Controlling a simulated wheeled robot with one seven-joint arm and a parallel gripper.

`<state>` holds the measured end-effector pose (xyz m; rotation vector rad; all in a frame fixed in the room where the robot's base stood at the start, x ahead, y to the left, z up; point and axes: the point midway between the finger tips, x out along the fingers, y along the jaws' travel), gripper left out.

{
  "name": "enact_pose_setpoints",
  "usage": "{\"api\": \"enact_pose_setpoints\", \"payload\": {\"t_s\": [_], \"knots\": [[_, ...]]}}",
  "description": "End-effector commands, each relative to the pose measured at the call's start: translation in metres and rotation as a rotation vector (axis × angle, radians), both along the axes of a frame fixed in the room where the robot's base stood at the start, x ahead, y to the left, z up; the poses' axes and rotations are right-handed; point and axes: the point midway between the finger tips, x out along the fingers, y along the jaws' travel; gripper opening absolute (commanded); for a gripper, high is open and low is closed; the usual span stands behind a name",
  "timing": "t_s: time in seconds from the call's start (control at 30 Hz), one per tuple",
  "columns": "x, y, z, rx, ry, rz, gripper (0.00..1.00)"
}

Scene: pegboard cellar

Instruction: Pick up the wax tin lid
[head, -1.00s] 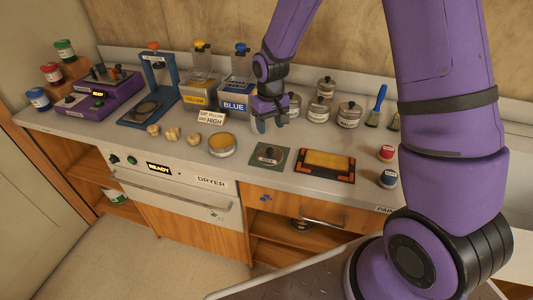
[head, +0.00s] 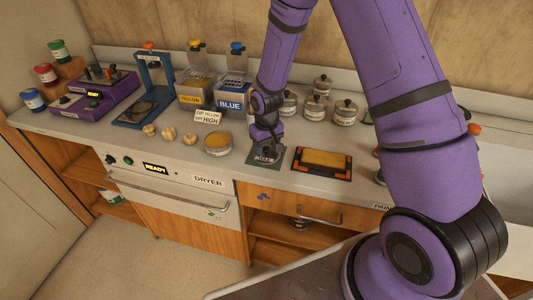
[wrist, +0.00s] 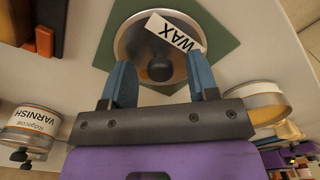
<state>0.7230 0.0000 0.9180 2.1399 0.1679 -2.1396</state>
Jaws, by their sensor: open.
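The wax tin lid (wrist: 130,45) is a round metal disc with a dark knob and a white WAX label. It lies on a green mat (wrist: 215,30) in the wrist view. My gripper (wrist: 158,64) is open, with its two blue fingers over the lid, one on each side of the knob. I cannot tell whether the fingers touch the lid. In the head view my gripper (head: 266,152) is low over the green mat (head: 258,161) and hides most of the lid.
The open tin of yellow wax (head: 217,144) stands just left of the mat. A black and orange framed pad (head: 322,162) lies to the right. Lidded jars (head: 345,112) stand behind, and a small sign (head: 207,117) and tanks stand behind left.

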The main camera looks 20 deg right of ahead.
Motion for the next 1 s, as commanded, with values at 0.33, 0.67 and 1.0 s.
{"api": "enact_pose_setpoints", "payload": {"t_s": [0.33,0.67,1.0], "knots": [[0.0,0.0002,-0.0009,0.0,0.0,0.0,0.29],[0.0,0.0002,-0.0008,0.0,0.0,0.0,0.02],[0.0003,0.0002,0.0079,0.0,-0.001,0.0,0.02]]}}
